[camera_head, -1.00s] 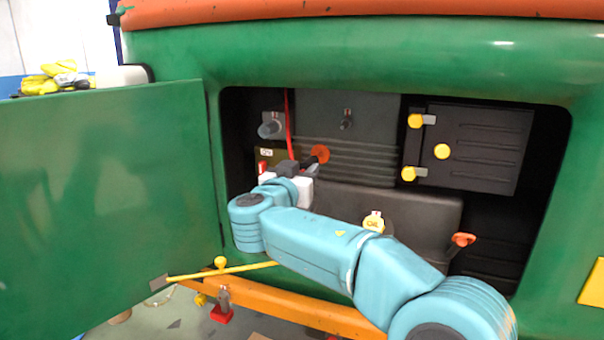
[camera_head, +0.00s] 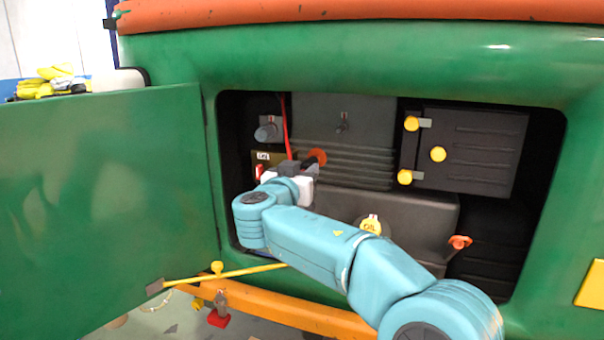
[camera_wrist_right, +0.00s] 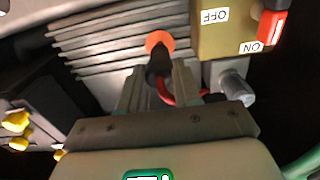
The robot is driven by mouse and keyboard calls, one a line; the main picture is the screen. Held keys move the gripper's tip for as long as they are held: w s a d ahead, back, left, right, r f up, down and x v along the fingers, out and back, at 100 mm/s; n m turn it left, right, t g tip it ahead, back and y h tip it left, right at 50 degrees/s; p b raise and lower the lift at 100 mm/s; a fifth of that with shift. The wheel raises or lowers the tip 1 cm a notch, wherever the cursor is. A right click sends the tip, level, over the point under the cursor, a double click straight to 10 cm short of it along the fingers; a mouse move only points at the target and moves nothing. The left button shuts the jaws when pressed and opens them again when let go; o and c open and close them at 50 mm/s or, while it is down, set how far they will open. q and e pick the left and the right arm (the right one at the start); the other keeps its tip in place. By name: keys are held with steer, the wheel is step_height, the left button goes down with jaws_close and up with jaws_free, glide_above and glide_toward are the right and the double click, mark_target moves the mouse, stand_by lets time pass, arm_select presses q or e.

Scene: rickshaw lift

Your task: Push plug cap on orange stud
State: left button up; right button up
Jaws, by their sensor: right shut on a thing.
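The orange stud (camera_wrist_right: 160,42) shows as an orange disc on the ribbed grey engine block, in the right wrist view; it is partly seen in the head view (camera_head: 319,154). The black plug cap (camera_wrist_right: 159,66) with its red cable sits between the fingers of my right gripper (camera_wrist_right: 159,88), which is shut on it. The cap's front end overlaps the orange disc in the picture. I cannot tell how deep it sits on the stud. My right gripper also shows in the head view (camera_head: 308,170), at the block. My left gripper is not in view.
A switch box (camera_wrist_right: 225,32) with OFF and ON labels and a red lever (camera_wrist_right: 272,27) stands close beside the cap. The open green door (camera_head: 110,200) is at the left. A yellow OIL cap (camera_head: 371,224) and a dark hatch (camera_head: 475,150) with yellow knobs are at the right.

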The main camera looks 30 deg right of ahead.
steer(key=shift+x, duration=0.8)
steer(key=shift+w+d+f+b, duration=0.1)
steer(key=shift+w+d+b, duration=0.05)
steer(key=shift+b, duration=0.45)
stand_by(1.2)
steer(key=shift+w+d, duration=0.2)
steer(key=shift+d, duration=0.1)
stand_by(0.8)
steer(key=o, duration=1)
steer(key=shift+c, duration=0.4)
